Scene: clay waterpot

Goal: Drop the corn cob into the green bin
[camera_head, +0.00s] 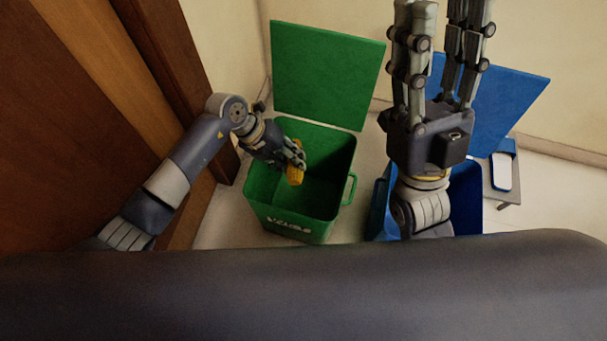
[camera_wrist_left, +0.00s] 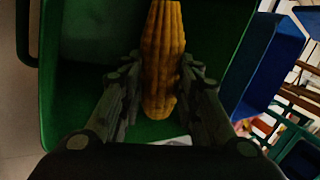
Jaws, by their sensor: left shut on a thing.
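The yellow corn cob (camera_head: 295,175) is held in my left gripper (camera_head: 299,157), over the open top of the green bin (camera_head: 318,226). In the left wrist view the cob (camera_wrist_left: 162,50) stands lengthwise between the two fingers of the left gripper (camera_wrist_left: 160,88), with the green bin's inside (camera_wrist_left: 85,85) behind it. The bin's green lid (camera_head: 325,75) is raised at the back. My right gripper (camera_head: 440,50) points up in front of the blue bin, its fingers apart and nothing seen between them.
A blue bin (camera_head: 468,205) with a raised blue lid (camera_head: 505,105) stands right of the green bin, partly hidden by my right arm. A small grey stand (camera_head: 502,186) with a blue and white item is further right. A brown wooden door (camera_head: 70,130) is at the left.

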